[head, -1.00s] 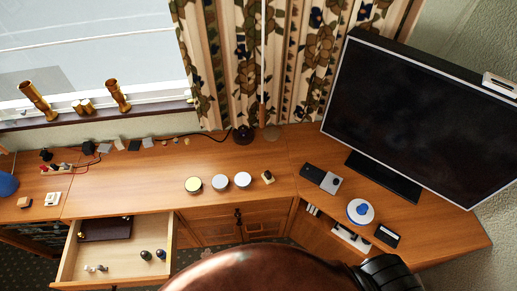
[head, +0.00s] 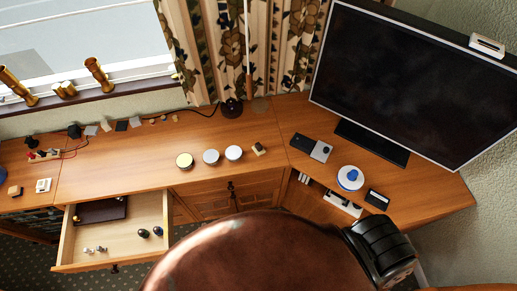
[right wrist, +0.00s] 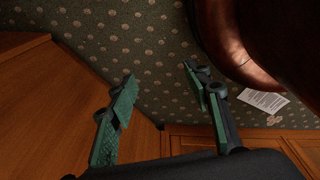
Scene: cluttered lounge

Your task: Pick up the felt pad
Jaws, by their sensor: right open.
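I cannot tell for sure which thing is the felt pad. Several small flat pieces lie along the back of the wooden desk in the head view, among them a dark square (head: 121,126), a light grey piece (head: 105,125) and another grey piece (head: 91,130). A flat brownish disc (head: 261,104) lies beside the dark round base near the curtain. My right gripper (right wrist: 158,74) is open and empty in the right wrist view, its green-padded fingers apart above the patterned carpet, beside wooden furniture.
A brown leather chair (head: 255,255) stands close in front of the desk (head: 130,165). An open drawer (head: 78,250) juts out at left. A large screen (head: 420,75) stands at right. Three round tins, one a yellowish tin (head: 184,160), sit mid-desk. A paper (right wrist: 263,100) lies on the carpet.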

